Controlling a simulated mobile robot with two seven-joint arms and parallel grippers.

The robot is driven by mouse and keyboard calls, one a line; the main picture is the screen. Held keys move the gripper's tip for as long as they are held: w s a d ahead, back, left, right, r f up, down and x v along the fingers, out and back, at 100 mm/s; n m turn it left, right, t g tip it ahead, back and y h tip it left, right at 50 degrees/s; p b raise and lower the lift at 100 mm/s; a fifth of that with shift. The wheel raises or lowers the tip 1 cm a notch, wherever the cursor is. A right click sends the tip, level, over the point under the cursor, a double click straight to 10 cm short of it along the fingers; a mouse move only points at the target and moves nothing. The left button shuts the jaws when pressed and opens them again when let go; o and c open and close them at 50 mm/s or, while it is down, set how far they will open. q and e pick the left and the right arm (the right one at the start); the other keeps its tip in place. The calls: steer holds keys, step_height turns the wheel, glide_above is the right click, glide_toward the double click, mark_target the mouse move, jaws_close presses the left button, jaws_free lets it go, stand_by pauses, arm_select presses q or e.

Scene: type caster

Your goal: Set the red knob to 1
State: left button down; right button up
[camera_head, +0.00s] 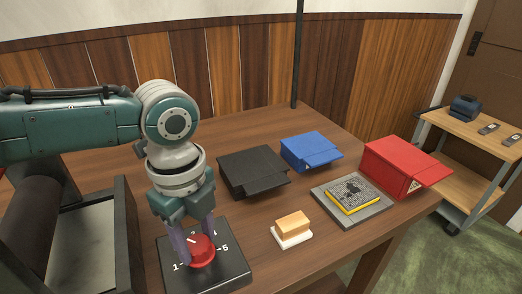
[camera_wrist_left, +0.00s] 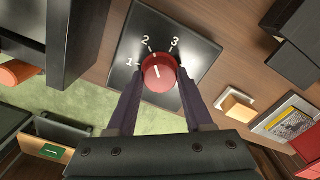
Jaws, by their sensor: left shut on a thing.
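The red knob (camera_head: 203,252) sits on a black dial plate (camera_head: 232,270) with white numbers, near the table's front edge. In the head view, 1 is left of the knob and 5 is right of it. My left gripper (camera_head: 198,246) comes down from above and is shut on the knob. In the left wrist view, its two fingers flank the knob (camera_wrist_left: 159,75), and the numbers 1, 2 and 3 show on the plate (camera_wrist_left: 190,62). The knob's white mark points up-left, roughly at 2. My right gripper is not in view.
A black box (camera_head: 250,170), a blue box (camera_head: 310,150) and a red box (camera_head: 400,165) stand behind and to the right. A sponge-like block (camera_head: 292,223) and a grey tray (camera_head: 375,217) with a yellow-edged item lie right of the plate.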

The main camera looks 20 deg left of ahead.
arm_select(q)
steer(key=n+p, duration=0.3)
steer(key=n, duration=0.2)
steer(key=shift+r+n, duration=0.15)
steer(key=shift+n, duration=0.15)
steer(key=n+p, duration=0.1)
steer(key=n, duration=0.2)
steer(key=shift+d, duration=0.1)
steer(key=shift+n+p, duration=0.6)
steer(key=shift+n, duration=0.7)
steer(key=shift+c, duration=1.5)
jaws_free()
